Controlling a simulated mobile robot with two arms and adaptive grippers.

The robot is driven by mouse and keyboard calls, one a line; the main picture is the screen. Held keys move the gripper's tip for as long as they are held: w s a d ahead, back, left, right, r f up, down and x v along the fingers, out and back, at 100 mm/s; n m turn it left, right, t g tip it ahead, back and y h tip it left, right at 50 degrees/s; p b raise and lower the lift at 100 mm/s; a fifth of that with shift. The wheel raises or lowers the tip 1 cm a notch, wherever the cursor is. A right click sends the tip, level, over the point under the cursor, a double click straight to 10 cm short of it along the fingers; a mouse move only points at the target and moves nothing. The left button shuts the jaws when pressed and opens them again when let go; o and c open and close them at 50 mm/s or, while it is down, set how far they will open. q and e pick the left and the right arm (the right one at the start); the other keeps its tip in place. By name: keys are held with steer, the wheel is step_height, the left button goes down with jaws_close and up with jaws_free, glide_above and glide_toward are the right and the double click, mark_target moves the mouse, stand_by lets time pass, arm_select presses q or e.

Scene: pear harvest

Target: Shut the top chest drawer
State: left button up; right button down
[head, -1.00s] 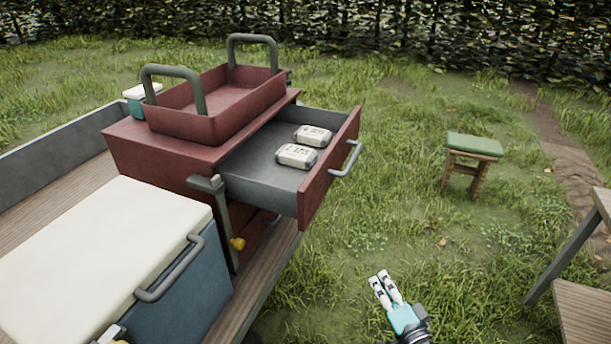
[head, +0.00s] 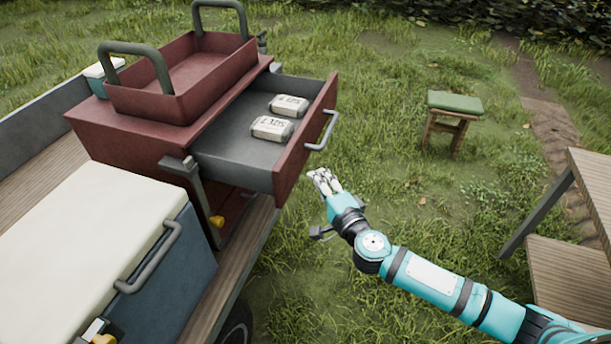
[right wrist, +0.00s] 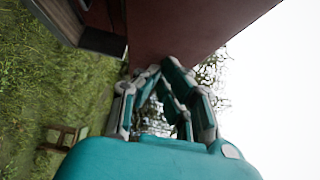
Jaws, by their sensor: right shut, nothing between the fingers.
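The red chest (head: 130,140) stands on a wagon bed at the left. Its top drawer (head: 240,150) is pulled far out toward the right, with two pale labelled packs (head: 272,127) lying in it. The drawer's red front (head: 300,150) carries a grey bar handle (head: 325,130). My right gripper (head: 322,178) is shut and empty, just right of the drawer front and below the handle in the head view. In the right wrist view my gripper (right wrist: 160,75) shows before a red panel (right wrist: 180,30); I cannot tell whether they touch. My left gripper is not in view.
A red tray with grey handles (head: 185,75) sits on the chest. A cooler with a white lid (head: 85,230) stands in front. A green-topped stool (head: 455,105) and a wooden table (head: 590,180) are at the right. Grass between is clear.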

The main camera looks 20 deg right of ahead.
mark_target(295, 167)
steer(key=a, duration=0.1)
steer(key=w+a, duration=0.1)
steer(key=a, duration=0.1)
steer(key=shift+w, duration=0.25)
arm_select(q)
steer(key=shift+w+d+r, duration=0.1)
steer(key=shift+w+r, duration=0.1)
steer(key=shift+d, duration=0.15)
arm_select(e)
steer(key=shift+a, duration=0.1)
